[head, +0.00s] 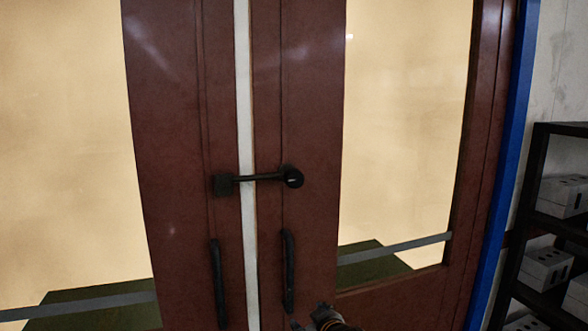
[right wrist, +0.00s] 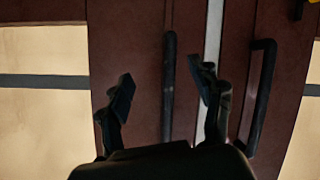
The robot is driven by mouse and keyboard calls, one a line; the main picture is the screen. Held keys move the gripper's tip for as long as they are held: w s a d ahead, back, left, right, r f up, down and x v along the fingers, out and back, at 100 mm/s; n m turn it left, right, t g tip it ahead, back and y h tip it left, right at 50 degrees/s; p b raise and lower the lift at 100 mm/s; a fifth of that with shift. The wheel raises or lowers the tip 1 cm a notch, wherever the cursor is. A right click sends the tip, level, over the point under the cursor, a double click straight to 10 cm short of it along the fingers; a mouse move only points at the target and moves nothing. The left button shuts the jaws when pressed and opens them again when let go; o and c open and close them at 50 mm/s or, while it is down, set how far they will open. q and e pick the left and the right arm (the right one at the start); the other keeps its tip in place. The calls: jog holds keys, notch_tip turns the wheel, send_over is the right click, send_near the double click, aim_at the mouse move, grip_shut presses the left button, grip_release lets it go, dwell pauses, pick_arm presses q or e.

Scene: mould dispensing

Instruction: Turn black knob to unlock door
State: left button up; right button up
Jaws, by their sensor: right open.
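The black knob (head: 292,177) is a round disc on the right leaf of the dark red double door. A black bar (head: 262,177) runs from it to the left, nearly level, across the pale gap to a black catch (head: 222,184) on the left leaf. My right gripper (head: 315,322) is at the bottom edge of the head view, well below the knob and apart from it. In the right wrist view its two fingers (right wrist: 163,90) are spread with nothing held between them. The knob does not show in the right wrist view. My left gripper is not seen.
Two upright black pull handles, left (head: 217,284) and right (head: 288,272), flank the door gap below the bar. They also show behind my fingers in the right wrist view. A dark shelf (head: 530,185) with grey boxes (head: 545,265) stands right of the blue frame edge (head: 508,160).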

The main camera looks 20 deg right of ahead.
notch_tip(320, 180, up, 21)
jog(key=t+p, duration=0.1)
jog(key=t, duration=0.2)
jog(key=n+t+p, duration=0.1)
jog(key=n+t, duration=0.1)
send_near(296, 179)
jog(key=shift+y, duration=0.4)
jog(key=w+p, duration=0.4)
jog(key=w, duration=0.6)
jog(key=shift+w, duration=0.1)
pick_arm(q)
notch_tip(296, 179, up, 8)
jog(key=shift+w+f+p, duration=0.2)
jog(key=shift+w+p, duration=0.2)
pick_arm(e)
jog(key=shift+w+a+f, duration=0.1)
jog(key=shift+w+f, duration=0.05)
jog(key=shift+w, duration=0.5)
grip_shut()
